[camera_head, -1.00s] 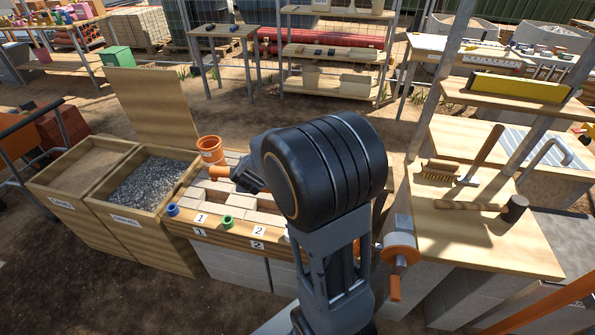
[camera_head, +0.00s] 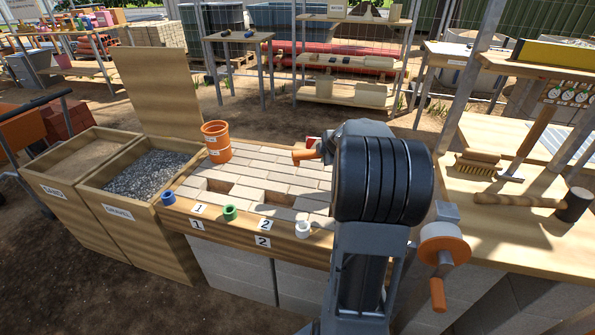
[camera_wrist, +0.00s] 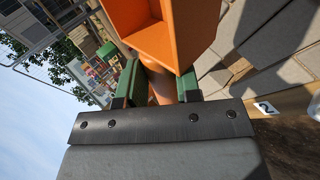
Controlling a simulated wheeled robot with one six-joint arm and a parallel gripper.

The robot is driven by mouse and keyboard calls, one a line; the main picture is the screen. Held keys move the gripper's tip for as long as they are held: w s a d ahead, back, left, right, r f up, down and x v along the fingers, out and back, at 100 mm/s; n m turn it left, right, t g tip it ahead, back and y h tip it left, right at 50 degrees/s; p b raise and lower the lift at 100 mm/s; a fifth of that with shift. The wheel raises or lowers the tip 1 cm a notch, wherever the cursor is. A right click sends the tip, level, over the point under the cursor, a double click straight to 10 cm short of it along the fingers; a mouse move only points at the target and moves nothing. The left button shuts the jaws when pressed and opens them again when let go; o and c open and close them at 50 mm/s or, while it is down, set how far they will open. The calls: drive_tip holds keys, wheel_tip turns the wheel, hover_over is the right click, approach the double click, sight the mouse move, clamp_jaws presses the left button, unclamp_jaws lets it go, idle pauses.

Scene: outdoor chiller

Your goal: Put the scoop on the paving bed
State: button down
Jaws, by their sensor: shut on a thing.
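The orange scoop (camera_wrist: 150,30) is at the top of the wrist view, its hollow open toward the camera. My gripper (camera_wrist: 160,85) is shut on its orange handle between two green fingers. In the head view, part of the orange scoop (camera_head: 306,156) sticks out left of my dark wrist, which hides most of the gripper and scoop. It appears over the back right part of the paving bed (camera_head: 290,180); its height is hard to tell. The bed has pale blocks with two gaps near its front edge.
An orange bucket (camera_head: 215,141) stands at the bed's back left corner. Blue, green (camera_head: 230,212) and white rings sit along its front board. A gravel bin (camera_head: 152,177) stands to the left. A bench (camera_head: 510,225) with a brush and mallet is to the right.

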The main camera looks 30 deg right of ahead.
drive_tip(key=w+f+p, duration=0.1)
drive_tip(key=w+f, duration=0.2)
drive_tip(key=w, duration=0.1)
drive_tip(key=w+f, duration=0.3)
drive_tip(key=w, duration=0.1)
drive_tip(key=w+f+p, duration=0.1)
drive_tip(key=w+f, duration=0.1)
drive_tip(key=w, duration=0.2)
drive_tip(key=shift+a+f+p, duration=0.15)
drive_tip(key=shift+f+p, duration=0.15)
drive_tip(key=shift+f, duration=0.1)
drive_tip(key=shift+w+f+b, duration=0.15)
drive_tip(key=shift+f+b, duration=0.7)
drive_tip(key=shift+f, duration=0.85)
drive_tip(key=c, duration=0.8)
unclamp_jaws()
